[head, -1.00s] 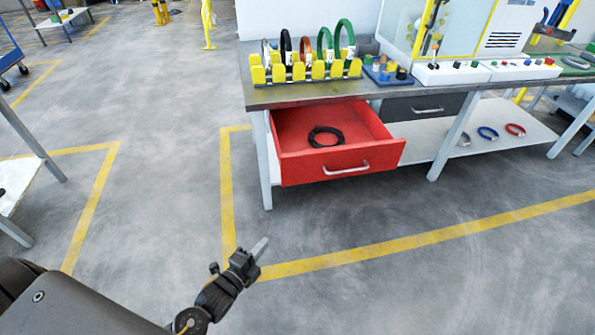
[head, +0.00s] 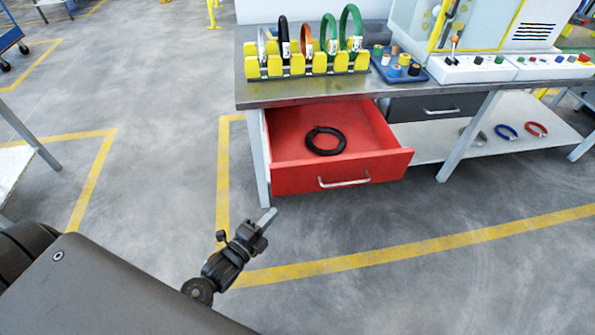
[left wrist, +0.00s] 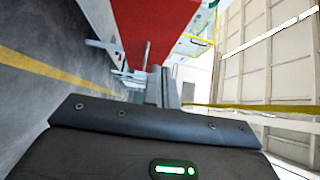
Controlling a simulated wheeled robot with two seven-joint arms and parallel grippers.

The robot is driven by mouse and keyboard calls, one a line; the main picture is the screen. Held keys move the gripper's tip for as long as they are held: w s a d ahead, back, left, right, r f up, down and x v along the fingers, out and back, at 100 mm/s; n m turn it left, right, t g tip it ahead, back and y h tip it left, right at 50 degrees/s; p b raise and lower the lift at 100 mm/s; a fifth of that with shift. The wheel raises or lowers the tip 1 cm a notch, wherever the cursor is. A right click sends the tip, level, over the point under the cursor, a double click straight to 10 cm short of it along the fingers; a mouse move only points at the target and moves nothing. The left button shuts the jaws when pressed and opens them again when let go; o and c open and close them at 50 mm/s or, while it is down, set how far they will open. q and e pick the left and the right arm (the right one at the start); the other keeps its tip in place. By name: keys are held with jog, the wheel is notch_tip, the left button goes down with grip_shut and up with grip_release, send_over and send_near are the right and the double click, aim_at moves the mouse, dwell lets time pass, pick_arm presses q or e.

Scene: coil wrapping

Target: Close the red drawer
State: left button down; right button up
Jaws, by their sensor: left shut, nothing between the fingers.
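The red drawer (head: 375,172) is pulled out from under the workbench in the head view, with a silver bar handle (head: 344,182) on its front. A black coil (head: 325,141) lies inside it. My left gripper (head: 267,218) is shut and empty, in front of and to the left of the drawer, apart from it in the head view. In the left wrist view the red drawer front (left wrist: 150,25) fills the top middle, with the handle (left wrist: 147,55) ahead of the fingers (left wrist: 168,88). My right gripper is not in view.
The workbench (head: 300,92) carries a yellow rack (head: 308,65) of coils, a blue tray (head: 398,70) and a machine. A dark grey drawer (head: 427,107) beside the red one is shut. A bench leg (head: 257,160) stands left of the red drawer. Floor in front is clear.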

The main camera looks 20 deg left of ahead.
pick_arm(q)
send_near(297, 177)
jog(key=w+d, duration=0.3)
jog(key=d, duration=0.1)
jog(key=shift+w+a+r+p, duration=0.1)
jog(key=shift+w+a+p, duration=0.4)
jog(key=shift+w+a, duration=0.8)
jog(key=shift+w, duration=0.2)
jog(key=shift+a, duration=0.1)
